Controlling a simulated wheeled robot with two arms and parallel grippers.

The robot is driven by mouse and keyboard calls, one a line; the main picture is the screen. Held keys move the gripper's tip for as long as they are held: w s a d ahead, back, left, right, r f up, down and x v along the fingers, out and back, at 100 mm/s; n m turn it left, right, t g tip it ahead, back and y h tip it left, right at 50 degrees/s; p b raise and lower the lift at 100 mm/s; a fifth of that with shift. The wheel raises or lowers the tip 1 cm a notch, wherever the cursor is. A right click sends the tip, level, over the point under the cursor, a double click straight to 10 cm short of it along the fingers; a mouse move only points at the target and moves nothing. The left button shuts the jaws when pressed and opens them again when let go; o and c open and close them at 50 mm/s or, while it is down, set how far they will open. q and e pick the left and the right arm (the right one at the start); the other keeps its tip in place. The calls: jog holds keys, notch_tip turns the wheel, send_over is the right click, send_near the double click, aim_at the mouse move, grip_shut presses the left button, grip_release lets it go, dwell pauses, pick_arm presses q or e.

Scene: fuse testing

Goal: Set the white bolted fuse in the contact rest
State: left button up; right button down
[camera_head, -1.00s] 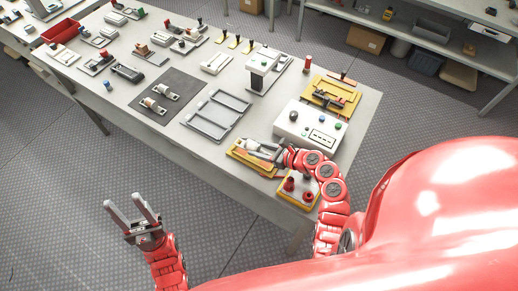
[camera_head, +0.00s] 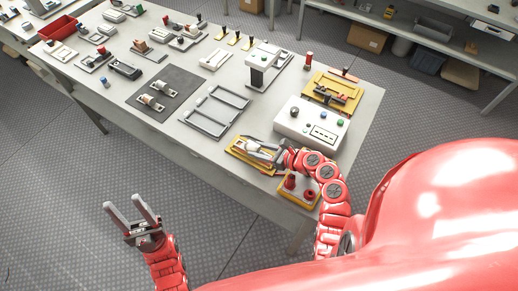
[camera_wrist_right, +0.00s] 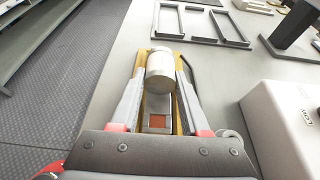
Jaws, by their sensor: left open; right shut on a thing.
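The white bolted fuse, a pale cylinder with metal tabs, shows between my right fingers in the right wrist view (camera_wrist_right: 160,70). My right gripper (camera_wrist_right: 160,78) is shut on it. The fuse is over the yellow-based contact rest (camera_head: 236,149) at the table's front edge. In the wrist view a metal plate with a copper-coloured square (camera_wrist_right: 157,121) lies on the near part of the rest. I cannot tell whether the fuse touches the contacts; the fingers hide its sides. My left gripper (camera_head: 132,207) is open and empty, off the table's front edge.
A white tester box (camera_head: 312,124) stands right of the rest, and a yellow box with red knobs (camera_head: 298,188) stands at the front right. Empty grey frames (camera_head: 207,127) lie behind left. A dark mat (camera_head: 178,75) holds two other fuses.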

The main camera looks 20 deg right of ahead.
jog(key=shift+f+b, duration=0.35)
jog(key=shift+f, duration=0.4)
jog(key=shift+c, duration=1.6)
grip_release()
jog(key=shift+s, duration=0.1)
jog(key=shift+f, duration=0.1)
